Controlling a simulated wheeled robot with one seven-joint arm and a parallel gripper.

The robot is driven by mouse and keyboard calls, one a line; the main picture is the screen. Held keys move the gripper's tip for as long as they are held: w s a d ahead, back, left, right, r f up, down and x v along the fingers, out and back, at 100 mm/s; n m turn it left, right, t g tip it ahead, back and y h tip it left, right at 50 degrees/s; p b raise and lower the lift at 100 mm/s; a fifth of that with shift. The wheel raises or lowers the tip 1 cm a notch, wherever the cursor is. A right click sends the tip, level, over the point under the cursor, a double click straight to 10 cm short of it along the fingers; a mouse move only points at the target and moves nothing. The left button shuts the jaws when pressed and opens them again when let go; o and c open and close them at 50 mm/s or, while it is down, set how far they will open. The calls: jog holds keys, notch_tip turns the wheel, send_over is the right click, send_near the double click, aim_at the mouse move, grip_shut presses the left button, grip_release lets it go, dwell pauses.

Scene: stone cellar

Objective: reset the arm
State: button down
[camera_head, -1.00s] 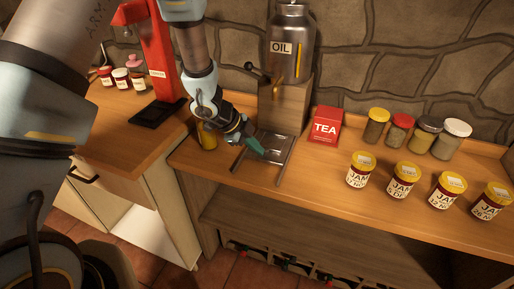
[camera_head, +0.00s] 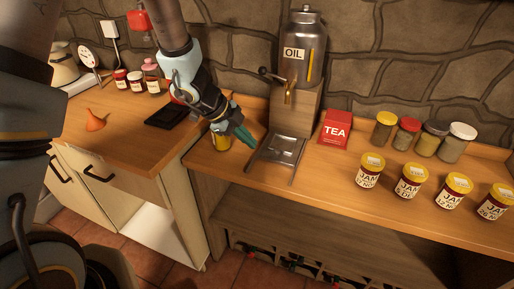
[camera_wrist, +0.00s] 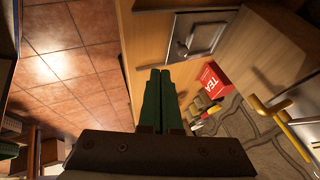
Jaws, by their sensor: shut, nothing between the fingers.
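My gripper (camera_head: 243,138) is shut and empty, with its green fingers pressed together. In the head view it hangs above the wooden counter, left of the metal drip tray (camera_head: 262,160) and in front of the oil dispenser's wooden stand.
The oil dispenser (camera_head: 303,45) stands behind the tray. A red tea box (camera_head: 335,130), several spice jars (camera_head: 406,133) and several jam jars (camera_head: 411,181) stand to the right. On the left counter are an orange funnel (camera_head: 95,121), small jars and a black base (camera_head: 166,116).

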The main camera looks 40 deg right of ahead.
jog(key=shift+v, duration=1)
jog(key=w+a+r+n+t+y, duration=0.2)
jog(key=w+a+r+n+t, duration=0.1)
jog(key=w+a+n, duration=0.65)
jog(key=w+a+r+n+t+y, duration=0.2)
jog(key=w+a+r+n+t, duration=0.3)
jog(key=a, duration=0.7)
jog(key=s+a+n+g+y, duration=0.1)
jog(key=s+a+n+g, duration=0.1)
jog(key=s+a+n, duration=0.2)
jog(key=s+a+n+g+y, duration=0.1)
jog(key=s+a+n, duration=0.4)
jog(key=a+n, duration=0.5)
jog(key=a+g, duration=0.1)
jog(key=a, duration=0.1)
jog(key=shift+s+a+g, duration=0.25)
jog(key=shift+s+g, duration=0.05)
jog(key=shift+n, duration=0.25)
